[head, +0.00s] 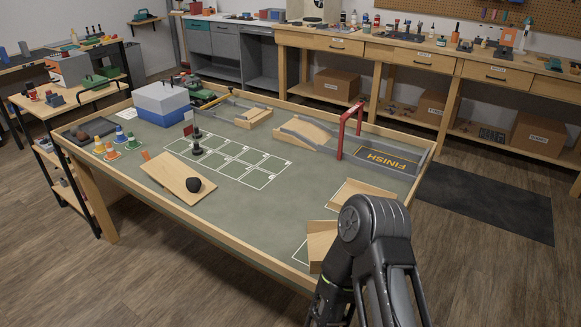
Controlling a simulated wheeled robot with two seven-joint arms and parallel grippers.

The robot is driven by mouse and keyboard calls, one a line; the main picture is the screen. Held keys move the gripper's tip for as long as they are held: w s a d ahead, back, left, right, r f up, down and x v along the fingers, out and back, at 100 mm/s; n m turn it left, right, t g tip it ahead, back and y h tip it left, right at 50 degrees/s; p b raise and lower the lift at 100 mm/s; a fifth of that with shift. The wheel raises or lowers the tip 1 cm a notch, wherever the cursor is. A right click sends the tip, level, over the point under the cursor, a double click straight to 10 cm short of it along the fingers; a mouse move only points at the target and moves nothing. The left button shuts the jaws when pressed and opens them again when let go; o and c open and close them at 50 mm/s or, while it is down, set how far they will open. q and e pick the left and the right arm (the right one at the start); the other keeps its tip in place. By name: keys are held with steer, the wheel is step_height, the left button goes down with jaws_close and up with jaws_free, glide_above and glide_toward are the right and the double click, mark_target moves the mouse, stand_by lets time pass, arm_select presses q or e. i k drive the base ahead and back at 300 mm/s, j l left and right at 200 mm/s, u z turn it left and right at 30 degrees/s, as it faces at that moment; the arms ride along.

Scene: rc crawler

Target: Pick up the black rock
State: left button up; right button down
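The black rock (193,184) is a small dark rounded lump. It lies at the lower right part of a tilted wooden ramp board (170,176), near the table's front left side. I cannot tell whether it rests on the board or just against its edge. Part of my black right arm rises from the bottom edge, right of centre, well away from the rock. No gripper shows in the head view, and my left arm is not in view.
A raised wooden rim (222,236) borders the green table. A black post-like piece (196,140) stands on the white grid behind the rock. Colored cones (110,152) stand to the left, and a blue and white box (162,104) behind. A red arch (342,138) is farther right.

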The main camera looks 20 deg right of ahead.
mark_target(194, 184)
steer(key=i+j+z, duration=0.2)
steer(key=z, duration=0.15)
steer(key=i+j+z, duration=0.15)
steer(key=j+z, duration=0.25)
steer(key=i+j+z, duration=0.1)
steer(key=j+z, duration=0.95)
steer(key=i, duration=0.05)
